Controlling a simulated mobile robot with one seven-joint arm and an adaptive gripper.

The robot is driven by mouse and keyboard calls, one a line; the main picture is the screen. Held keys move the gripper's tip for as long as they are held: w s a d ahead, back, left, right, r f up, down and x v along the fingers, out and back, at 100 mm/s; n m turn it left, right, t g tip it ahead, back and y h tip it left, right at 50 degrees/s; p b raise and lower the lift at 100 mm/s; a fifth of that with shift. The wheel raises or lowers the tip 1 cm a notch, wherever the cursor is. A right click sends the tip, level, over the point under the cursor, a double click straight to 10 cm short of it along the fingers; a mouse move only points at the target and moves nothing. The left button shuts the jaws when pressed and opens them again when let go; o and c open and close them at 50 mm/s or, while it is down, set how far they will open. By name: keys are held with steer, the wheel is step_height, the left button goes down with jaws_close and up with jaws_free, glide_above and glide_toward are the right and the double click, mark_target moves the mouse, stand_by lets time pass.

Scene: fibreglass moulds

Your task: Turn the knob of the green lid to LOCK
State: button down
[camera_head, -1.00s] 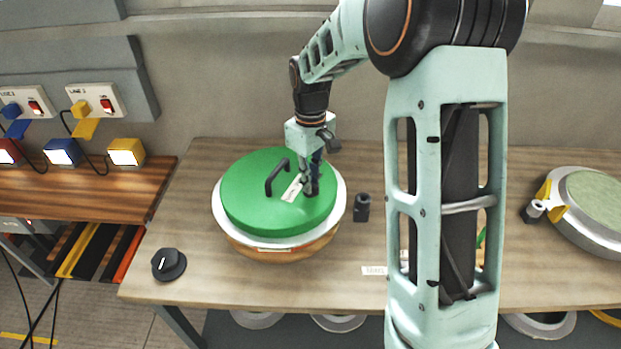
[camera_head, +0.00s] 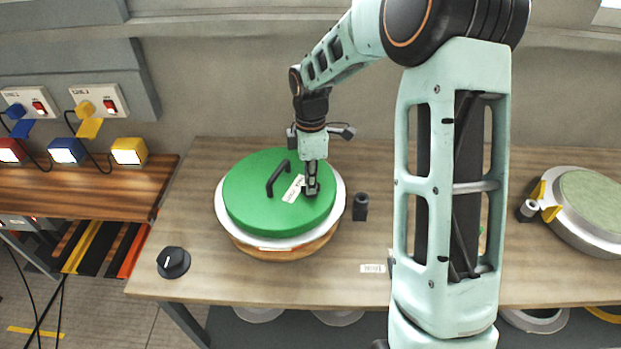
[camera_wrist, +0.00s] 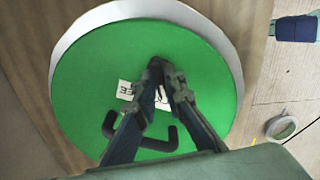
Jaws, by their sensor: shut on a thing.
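The green lid (camera_head: 250,205) sits on a round white-rimmed mould on the table and also shows in the wrist view (camera_wrist: 90,75). It has a black bar handle (camera_head: 276,178) and a white label (camera_head: 293,188), partly covered in the wrist view, where only some letters show. My gripper (camera_head: 311,190) points down at the lid's right part, beside the label. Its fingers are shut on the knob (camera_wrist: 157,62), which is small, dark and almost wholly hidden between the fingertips. I cannot read which mark the knob points to.
A black dial (camera_head: 173,262) lies at the table's front left. A small black cylinder (camera_head: 360,207) stands right of the mould. Another round mould (camera_head: 590,205) is at the far right. Coloured boxes (camera_head: 128,151) stand on the left bench.

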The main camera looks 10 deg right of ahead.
steer(key=shift+n, duration=0.6)
steer(key=shift+n+p, duration=0.3)
steer(key=c, duration=2)
jaws_free()
steer(key=shift+r, duration=0.1)
step_height(320, 180, up, 12)
steer(key=shift+f, duration=0.1)
